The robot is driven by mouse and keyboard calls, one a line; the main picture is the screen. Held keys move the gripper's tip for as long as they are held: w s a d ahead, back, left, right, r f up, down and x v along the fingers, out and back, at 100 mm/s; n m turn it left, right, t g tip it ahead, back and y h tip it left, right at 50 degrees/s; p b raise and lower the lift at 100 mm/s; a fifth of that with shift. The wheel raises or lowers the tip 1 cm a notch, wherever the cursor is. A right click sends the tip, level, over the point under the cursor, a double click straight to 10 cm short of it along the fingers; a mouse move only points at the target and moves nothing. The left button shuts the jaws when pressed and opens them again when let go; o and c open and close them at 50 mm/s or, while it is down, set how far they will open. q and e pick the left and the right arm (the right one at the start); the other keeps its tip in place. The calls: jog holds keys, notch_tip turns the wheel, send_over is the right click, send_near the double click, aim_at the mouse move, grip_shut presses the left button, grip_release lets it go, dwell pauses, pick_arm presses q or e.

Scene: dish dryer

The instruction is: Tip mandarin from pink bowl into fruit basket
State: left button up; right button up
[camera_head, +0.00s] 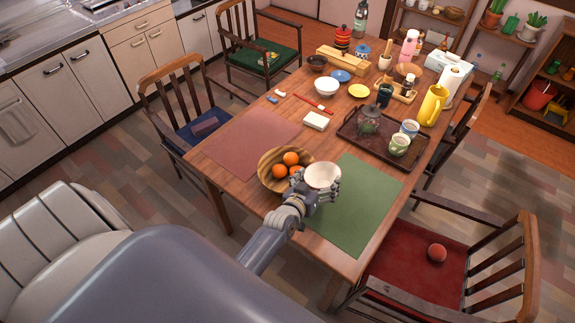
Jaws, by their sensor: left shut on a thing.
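The pale pinkish bowl (323,174) is held by my left gripper (318,191) at the near side of the table, just right of the fruit basket and over the edge of the green mat. The gripper's fingers are shut on the bowl's near and right side. The bowl looks close to upright, and no fruit shows in its pale inside. The fruit basket (268,184) is a round brown wooden bowl with orange mandarins (291,158) in it. Part of the basket's right side is hidden behind my gripper and the bowl. My right gripper is not in view.
A green mat (352,212) lies to the right and a dull red mat (243,142) to the left. A dark tray (362,146) with a teapot and cups stands farther right. A white bowl (326,86) and several small items fill the far table. Chairs surround it.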

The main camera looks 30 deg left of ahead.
pick_arm(q)
jog(key=shift+d+f+m+y+b, duration=0.4)
jog(key=shift+d+f+m+b, duration=0.2)
jog(key=shift+d+f+b, duration=0.4)
jog(key=shift+d+f+m, duration=0.2)
jog(key=shift+f+m, duration=0.1)
jog(key=shift+f, duration=0.1)
jog(key=shift+d, duration=0.1)
